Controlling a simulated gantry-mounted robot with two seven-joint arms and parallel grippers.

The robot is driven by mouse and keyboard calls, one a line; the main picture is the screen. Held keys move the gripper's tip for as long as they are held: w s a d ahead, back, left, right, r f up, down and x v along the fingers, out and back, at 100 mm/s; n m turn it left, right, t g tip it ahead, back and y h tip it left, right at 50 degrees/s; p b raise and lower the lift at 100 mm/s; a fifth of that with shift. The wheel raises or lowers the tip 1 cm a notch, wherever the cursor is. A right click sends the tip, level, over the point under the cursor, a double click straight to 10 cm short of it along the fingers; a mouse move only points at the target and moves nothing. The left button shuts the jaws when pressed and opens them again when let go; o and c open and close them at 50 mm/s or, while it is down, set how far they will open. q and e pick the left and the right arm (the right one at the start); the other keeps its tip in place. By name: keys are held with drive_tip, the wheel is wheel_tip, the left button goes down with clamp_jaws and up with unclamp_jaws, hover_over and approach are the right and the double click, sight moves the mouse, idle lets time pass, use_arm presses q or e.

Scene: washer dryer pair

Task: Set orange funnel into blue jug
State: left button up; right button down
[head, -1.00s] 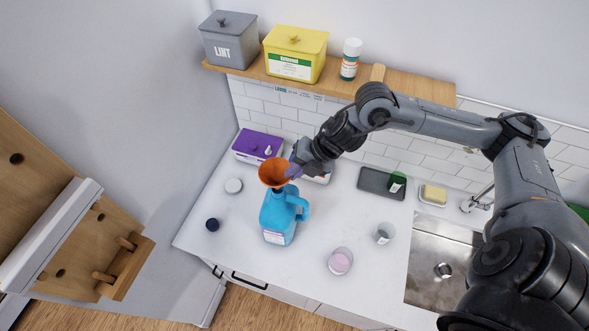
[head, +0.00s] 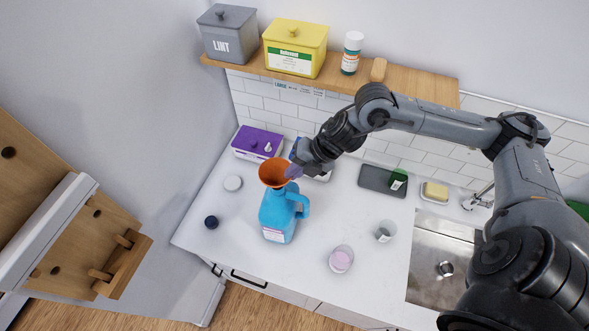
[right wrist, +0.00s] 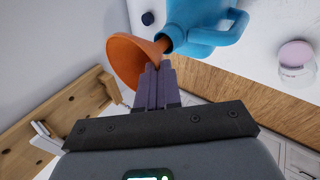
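The orange funnel (head: 274,172) sits wide end up over the mouth of the blue jug (head: 279,214), which stands upright on the white counter. In the right wrist view the funnel (right wrist: 132,60) has its narrow end at the mouth of the jug (right wrist: 205,22); how deep the spout reaches is hidden. My right gripper (head: 294,170) comes from the right at the funnel's rim. Its purple fingers (right wrist: 154,85) are close together with the funnel's rim between them. My left gripper is not in view.
A purple-lidded box (head: 258,143) stands behind the jug. A white round lid (head: 233,183) and a dark cap (head: 211,222) lie left. A pink-filled cup (head: 341,259), a clear cup (head: 384,233), a dark tray (head: 380,180) and the sink (head: 440,262) are to the right.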

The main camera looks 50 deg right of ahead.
drive_tip(key=shift+f+b, duration=0.3)
drive_tip(key=shift+f, duration=0.15)
drive_tip(key=shift+f+b, duration=0.5)
drive_tip(key=shift+f, duration=0.1)
drive_tip(key=c, duration=1.2)
unclamp_jaws()
drive_tip(key=shift+c, duration=0.2)
drive_tip(key=shift+r, duration=0.1)
